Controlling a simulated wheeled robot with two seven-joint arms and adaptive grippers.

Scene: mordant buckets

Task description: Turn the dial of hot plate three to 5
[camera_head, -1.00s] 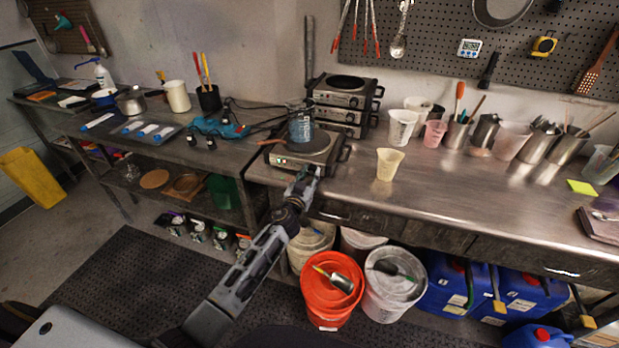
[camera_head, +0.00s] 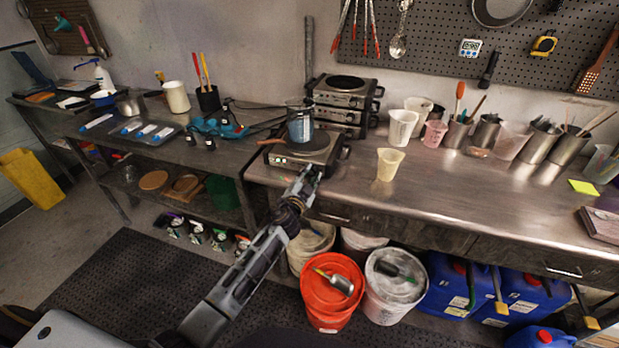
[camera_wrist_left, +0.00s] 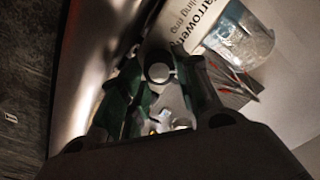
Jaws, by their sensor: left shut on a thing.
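A hot plate (camera_head: 318,157) sits at the left end of the steel bench, its front panel facing me and a glass beaker (camera_head: 300,125) of blue liquid on top. I cannot read which plate is number three. My left gripper (camera_head: 312,174) is at the right part of this front panel and hides what is there. In the left wrist view a round dial (camera_wrist_left: 159,72) shows between the fingers, and the gripper is shut on it. The dial's setting cannot be read. The beaker (camera_wrist_left: 240,38) also shows there. My right gripper is out of view.
Stacked hot plates (camera_head: 342,98) stand behind, against the wall. A cream plastic cup (camera_head: 389,164) stands to the right, with bare bench around it. An orange bucket (camera_head: 331,290) and a white bucket (camera_head: 394,285) stand below the bench edge.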

